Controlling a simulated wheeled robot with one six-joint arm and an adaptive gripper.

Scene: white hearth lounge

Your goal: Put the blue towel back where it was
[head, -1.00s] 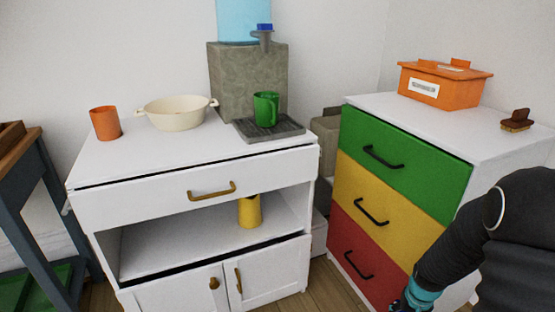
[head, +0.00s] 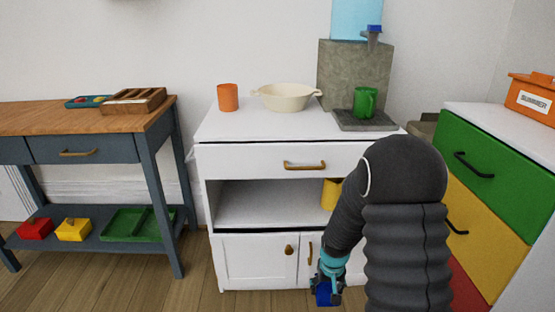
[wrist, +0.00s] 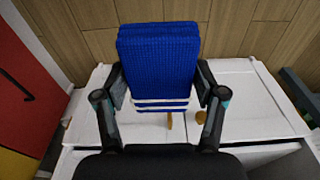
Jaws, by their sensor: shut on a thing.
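The blue towel (wrist: 158,52) is a folded, ribbed bundle with pale stripes near one edge. My gripper (wrist: 162,88) is shut on it, with one finger on each side. In the head view the towel (head: 323,294) shows only as a small blue patch at the end of my arm. My gripper (head: 328,284) hangs low in front of the white cabinet's lower doors there. The towel appears to be clear of the floor.
The white cabinet (head: 255,245) has an open shelf with a yellow jug (head: 330,194). On top are an orange cup (head: 228,97), a cream pot (head: 287,97) and a green mug (head: 364,101). A workbench (head: 100,150) stands left, a coloured drawer unit (head: 490,180) right.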

